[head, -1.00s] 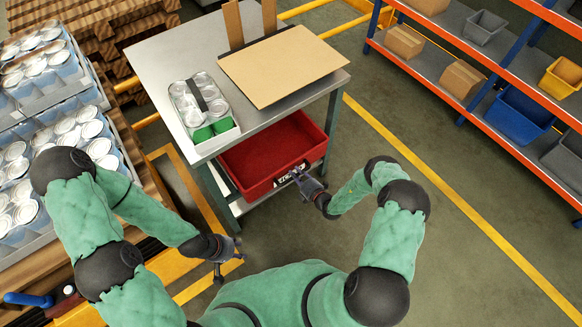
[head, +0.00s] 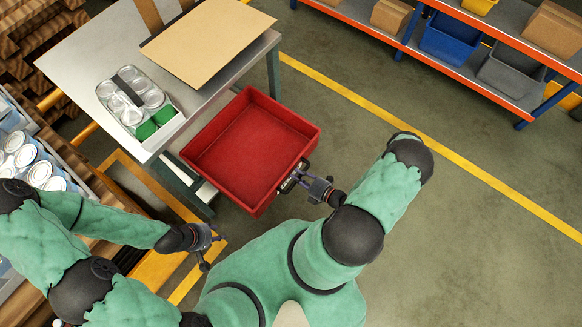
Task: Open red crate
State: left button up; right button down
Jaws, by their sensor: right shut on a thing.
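The red crate (head: 238,150) is pulled well out from under the table top like a drawer. It looks empty, and its far left end is still close to the table. My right gripper (head: 298,178) is shut on the crate's front side, at the dark handle. My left gripper (head: 208,243) is to the left, in front of the table's near leg, apart from the crate and holding nothing that I can see. Its fingers are too small to tell open from shut.
The grey table (head: 215,95) carries a cardboard sheet (head: 208,40) and a tray of cans (head: 172,125). Stacks of cans (head: 25,155) stand at the left. A shelf with bins (head: 455,40) is at the upper right. The floor at the right is clear.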

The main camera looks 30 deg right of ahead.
jog(key=shift+s, duration=0.25)
jog(key=c, duration=1.1)
grip_release()
jog(key=shift+o, duration=0.2)
jog(key=shift+d, duration=0.1)
jog(key=v, duration=1.2)
